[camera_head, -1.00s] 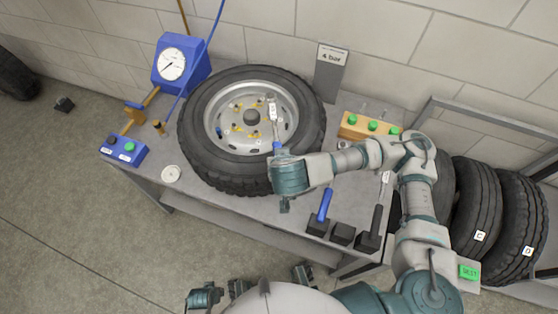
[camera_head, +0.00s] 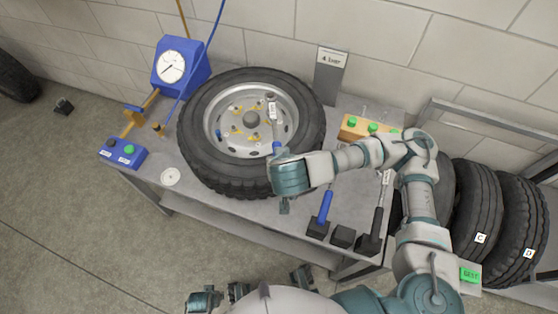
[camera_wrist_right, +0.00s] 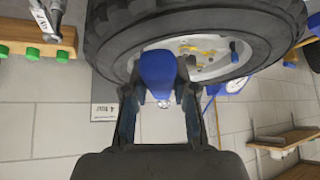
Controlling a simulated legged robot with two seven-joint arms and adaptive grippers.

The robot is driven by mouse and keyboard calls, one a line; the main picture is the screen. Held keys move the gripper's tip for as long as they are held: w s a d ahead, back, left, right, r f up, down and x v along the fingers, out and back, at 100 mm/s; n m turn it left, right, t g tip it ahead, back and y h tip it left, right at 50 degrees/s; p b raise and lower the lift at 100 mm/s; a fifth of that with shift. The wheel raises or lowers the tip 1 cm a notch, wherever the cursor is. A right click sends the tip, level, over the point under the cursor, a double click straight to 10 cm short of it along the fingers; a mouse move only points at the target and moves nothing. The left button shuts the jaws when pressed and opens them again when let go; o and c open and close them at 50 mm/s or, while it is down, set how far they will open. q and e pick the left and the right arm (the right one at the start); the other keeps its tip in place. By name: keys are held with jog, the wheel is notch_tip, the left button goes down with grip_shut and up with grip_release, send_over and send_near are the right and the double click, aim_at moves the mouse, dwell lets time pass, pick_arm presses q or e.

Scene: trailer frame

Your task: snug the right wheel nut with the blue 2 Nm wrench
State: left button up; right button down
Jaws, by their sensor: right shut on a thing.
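My right gripper (camera_head: 279,158) is shut on a wrench with a blue handle (camera_wrist_right: 158,72), which also shows in the head view (camera_head: 276,147). Its metal shaft, with a white label too small to read, reaches over the wheel rim (camera_head: 215,122). Its head (camera_head: 270,98) is over the right side of the rim, beside the yellow-marked nuts (camera_head: 238,107); I cannot tell whether it sits on a nut, as it covers that spot. The right gripper (camera_wrist_right: 160,85) is at the tyre's near edge. Dark and teal parts at the bottom edge may be my left gripper; its jaws are unclear.
The tyre (camera_head: 305,150) lies flat on the grey bench (camera_head: 290,215). Another blue-handled wrench (camera_head: 325,205) and a black-handled one (camera_head: 377,218) stand in black holders at the front right. A wooden block with green knobs (camera_head: 372,127) is behind. A blue gauge (camera_head: 172,67) stands back left.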

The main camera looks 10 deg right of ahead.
jog(key=shift+r, duration=0.35)
